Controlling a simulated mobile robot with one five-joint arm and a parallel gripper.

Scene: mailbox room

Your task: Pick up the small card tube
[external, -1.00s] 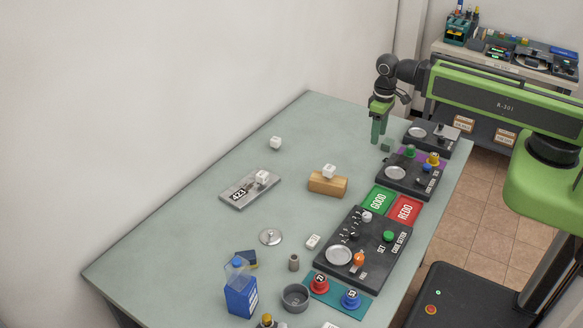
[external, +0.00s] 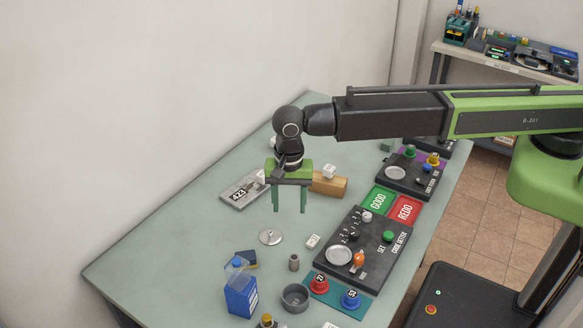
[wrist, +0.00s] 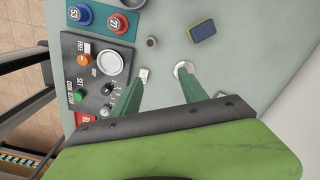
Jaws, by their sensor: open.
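The small card tube (external: 294,262) is a short grey-brown cylinder standing upright on the table, left of the black control panel and behind the grey bowl. It also shows in the wrist view (wrist: 151,41), beyond my fingertips. My gripper (external: 290,211) is open and empty, pointing down above the table. Its two green fingers are well apart, and the tube stands clear of them, nearer the front of the table. In the wrist view the fingertips (wrist: 165,80) frame bare table between a white tag and a metal disc.
A metal disc (external: 270,237) and a white tag (external: 313,241) lie near the tube. A grey bowl (external: 295,297), a blue carton (external: 240,294) and a blue sponge-like block (external: 248,259) stand around it. The black control panel (external: 375,262) is to the right.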

